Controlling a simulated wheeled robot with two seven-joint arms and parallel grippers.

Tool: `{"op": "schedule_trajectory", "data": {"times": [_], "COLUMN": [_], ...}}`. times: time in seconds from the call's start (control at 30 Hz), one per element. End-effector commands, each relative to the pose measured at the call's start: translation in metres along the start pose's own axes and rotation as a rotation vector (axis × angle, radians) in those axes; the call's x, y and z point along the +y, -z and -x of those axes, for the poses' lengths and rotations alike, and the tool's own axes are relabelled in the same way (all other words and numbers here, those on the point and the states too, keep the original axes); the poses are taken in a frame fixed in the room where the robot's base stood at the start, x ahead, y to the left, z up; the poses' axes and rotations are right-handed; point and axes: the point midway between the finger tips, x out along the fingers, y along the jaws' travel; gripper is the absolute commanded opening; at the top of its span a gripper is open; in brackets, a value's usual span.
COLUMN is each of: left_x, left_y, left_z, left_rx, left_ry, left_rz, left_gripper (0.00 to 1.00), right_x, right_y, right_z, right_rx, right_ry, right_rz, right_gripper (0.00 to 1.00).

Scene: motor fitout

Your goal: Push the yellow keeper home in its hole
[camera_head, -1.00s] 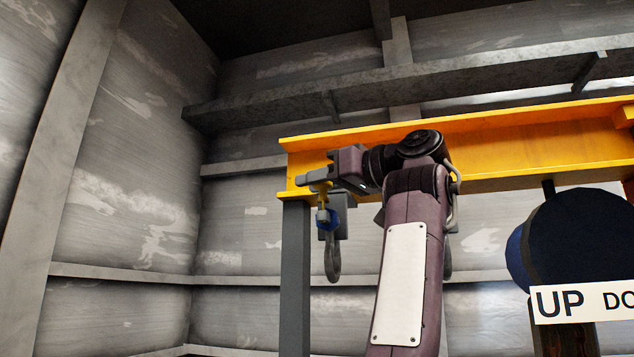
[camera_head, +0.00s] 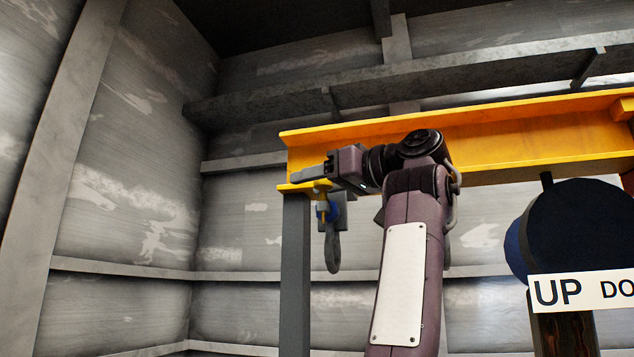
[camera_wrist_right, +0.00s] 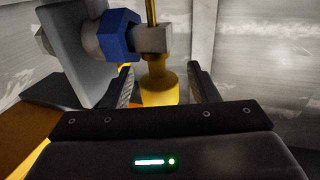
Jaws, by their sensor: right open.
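The yellow keeper (camera_wrist_right: 158,82) stands between the fingers of my right gripper (camera_wrist_right: 165,88) in the right wrist view, with a gap to the right finger. Its wide part is against or close to the grey pin end (camera_wrist_right: 153,40). A thin yellow stem shows on the pin's other side. A blue nut (camera_wrist_right: 118,35) sits beside the pin end. The blue nut (camera_head: 333,211) is partly hidden there. The hole itself is hidden.
The yellow beam (camera_head: 470,150) runs behind and above my right arm, on a dark post (camera_head: 295,270). A dark round drum (camera_head: 585,235) with an UP sign (camera_head: 558,292) stands right. Space left of the post is clear.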

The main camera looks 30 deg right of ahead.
Motion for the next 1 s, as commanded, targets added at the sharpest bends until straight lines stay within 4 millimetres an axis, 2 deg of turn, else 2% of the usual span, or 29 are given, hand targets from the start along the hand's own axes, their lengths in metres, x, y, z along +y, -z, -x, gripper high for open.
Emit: {"op": "schedule_trajectory", "data": {"times": [0.17,0.6,0.73,1.0], "left_x": [0.000,0.001,0.001,0.001], "left_y": [0.000,-0.003,-0.003,-0.003], "left_z": [-0.003,-0.031,-0.033,-0.032], "left_rx": [0.000,0.000,0.000,0.000], "left_ry": [0.000,0.000,0.000,0.000], "left_rz": [0.000,0.000,0.000,0.000], "left_gripper": [0.00,0.00,0.00,0.00], "right_x": [0.000,0.000,0.000,0.000], "right_y": [-0.001,-0.002,-0.001,0.000], "right_z": [0.004,0.070,0.077,0.078], "right_rx": [0.001,0.002,0.000,-0.001], "right_ry": [-0.001,-0.001,0.000,0.000], "right_rz": [0.000,0.000,-0.001,0.000], "right_gripper": [0.54,0.54,0.54,0.54]}}
